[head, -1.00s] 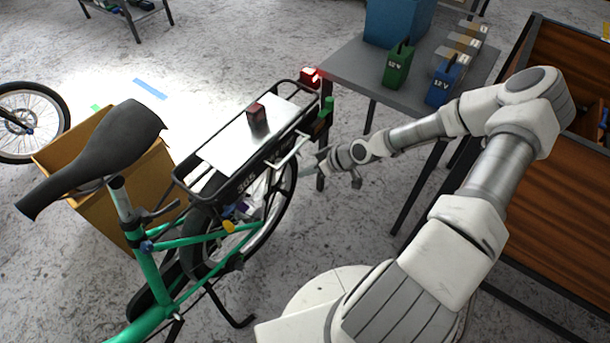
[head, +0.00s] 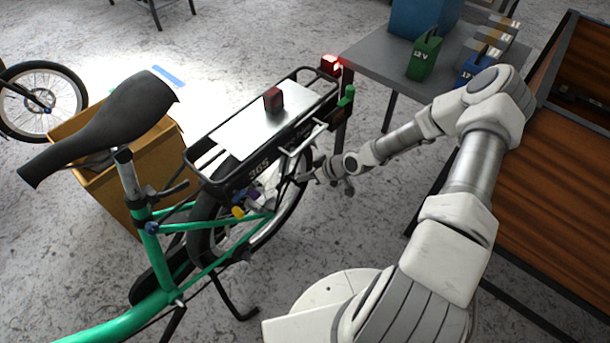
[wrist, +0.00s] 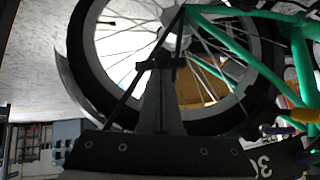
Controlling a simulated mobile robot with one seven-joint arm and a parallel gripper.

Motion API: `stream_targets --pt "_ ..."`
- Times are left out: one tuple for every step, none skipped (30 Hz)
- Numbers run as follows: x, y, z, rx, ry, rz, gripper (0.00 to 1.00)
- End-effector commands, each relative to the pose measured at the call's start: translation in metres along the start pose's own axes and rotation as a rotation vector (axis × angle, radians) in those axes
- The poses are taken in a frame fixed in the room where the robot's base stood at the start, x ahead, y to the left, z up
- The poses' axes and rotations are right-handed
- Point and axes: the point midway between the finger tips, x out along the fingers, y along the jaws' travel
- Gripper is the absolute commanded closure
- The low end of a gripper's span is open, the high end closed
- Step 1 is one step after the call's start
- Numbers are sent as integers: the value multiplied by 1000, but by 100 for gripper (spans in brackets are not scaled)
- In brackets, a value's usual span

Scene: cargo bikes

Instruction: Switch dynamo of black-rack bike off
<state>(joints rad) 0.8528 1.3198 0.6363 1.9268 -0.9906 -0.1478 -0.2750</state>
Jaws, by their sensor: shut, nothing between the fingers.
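The black-rack bike (head: 173,227) has a green frame and a black rear rack (head: 215,185). A red tail lamp (head: 330,65) glows at the rack's far end. My gripper (head: 303,176) is beside the rear wheel, below the rack's right side. In the wrist view my gripper (wrist: 162,62) appears shut and empty, in front of the wheel's spokes; contact is unclear.
A grey table (head: 372,62) with a green battery (head: 424,55) and a blue battery (head: 472,68) stands behind my arm. A wooden cart (head: 545,190) is at right. A cardboard box (head: 115,190) sits beyond the bike.

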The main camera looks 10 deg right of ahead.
Motion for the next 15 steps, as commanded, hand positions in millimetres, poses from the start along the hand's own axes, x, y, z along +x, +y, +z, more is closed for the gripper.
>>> stream_targets --pt "0 0 0 0 0 0 100" --pt "0 0 0 0 0 0 100" --pt "0 0 0 0 0 0 100" --pt "1 0 1 0 0 0 100" --pt "2 -1 3 0 -1 -1 100" --pt "6 -2 8 -1 -1 -1 100" --pt "9 -4 13 -2 -2 -2 100" --pt "12 -5 18 -2 -3 -2 100" --pt "16 -6 23 -1 -2 -1 100" --pt "19 -7 27 -1 -2 -1 100" --pt "21 -8 29 -2 -2 0 100" --pt "23 -9 32 -2 -1 0 100" --pt "25 -10 33 -2 -1 0 100" --pt "25 -11 34 -2 -1 0 100" --pt "26 -11 34 -1 -1 0 100"
